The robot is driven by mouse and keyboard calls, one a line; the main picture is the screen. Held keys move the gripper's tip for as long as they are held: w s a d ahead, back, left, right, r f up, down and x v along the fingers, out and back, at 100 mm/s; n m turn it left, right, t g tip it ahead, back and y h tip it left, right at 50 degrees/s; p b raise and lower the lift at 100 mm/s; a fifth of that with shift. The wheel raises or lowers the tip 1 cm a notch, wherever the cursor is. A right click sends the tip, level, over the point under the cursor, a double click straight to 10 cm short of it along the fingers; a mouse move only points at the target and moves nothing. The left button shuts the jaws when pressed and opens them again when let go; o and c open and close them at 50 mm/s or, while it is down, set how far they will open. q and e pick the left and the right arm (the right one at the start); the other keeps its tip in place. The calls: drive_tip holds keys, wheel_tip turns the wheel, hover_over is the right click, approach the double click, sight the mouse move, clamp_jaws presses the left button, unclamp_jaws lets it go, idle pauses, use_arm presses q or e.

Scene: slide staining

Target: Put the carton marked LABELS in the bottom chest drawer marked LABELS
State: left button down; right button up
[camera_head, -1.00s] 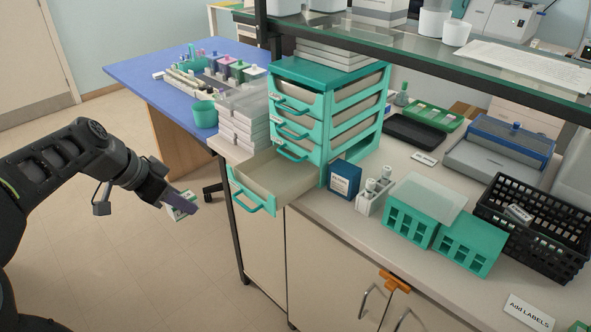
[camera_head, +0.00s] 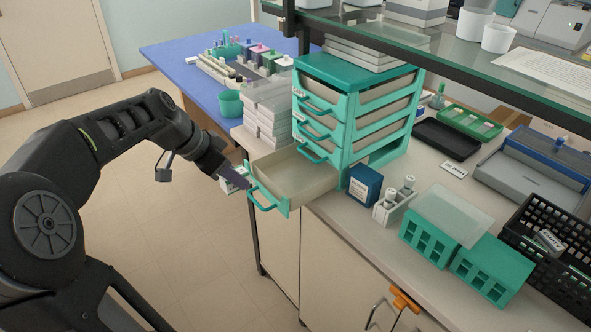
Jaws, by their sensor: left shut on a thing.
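My left gripper (camera_head: 232,177) is shut on a small white and green carton (camera_head: 232,184). The carton is partly hidden by the gripper, and its marking is too small to read. The teal drawer chest (camera_head: 345,120) stands on the bench. Its bottom drawer (camera_head: 283,178) is pulled out, and the part of its inside that shows looks empty. The gripper and carton are just left of the drawer's front and handle; I cannot tell whether they touch it. My right gripper is out of view.
White stacked boxes (camera_head: 270,112) stand left of the chest. The glass shelf (camera_head: 450,45) runs above. Open floor lies to the left.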

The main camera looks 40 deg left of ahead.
use_arm(q)
drive_tip(key=w+d+p, duration=0.1)
drive_tip(key=w, duration=0.4)
drive_tip(key=w+d+f+p, duration=0.1)
drive_tip(key=w+d, duration=0.1)
drive_tip(key=w, duration=0.3)
drive_tip(key=w+d+p, duration=0.1)
drive_tip(key=w+p, duration=0.1)
drive_tip(key=w, duration=0.3)
drive_tip(key=shift+w+d+f, duration=0.3)
drive_tip(key=shift+d+f, duration=0.05)
drive_tip(key=shift+f, duration=0.2)
wheel_tip(320, 180, down, 4)
drive_tip(key=shift+r+p, duration=0.15)
drive_tip(key=shift+p, duration=0.2)
drive_tip(key=shift+w+f+p, duration=0.1)
drive_tip(key=shift+f+p, duration=0.2)
drive_tip(key=shift+p, duration=0.05)
drive_tip(key=shift+w+f, duration=0.1)
drive_tip(key=shift+f, duration=0.15)
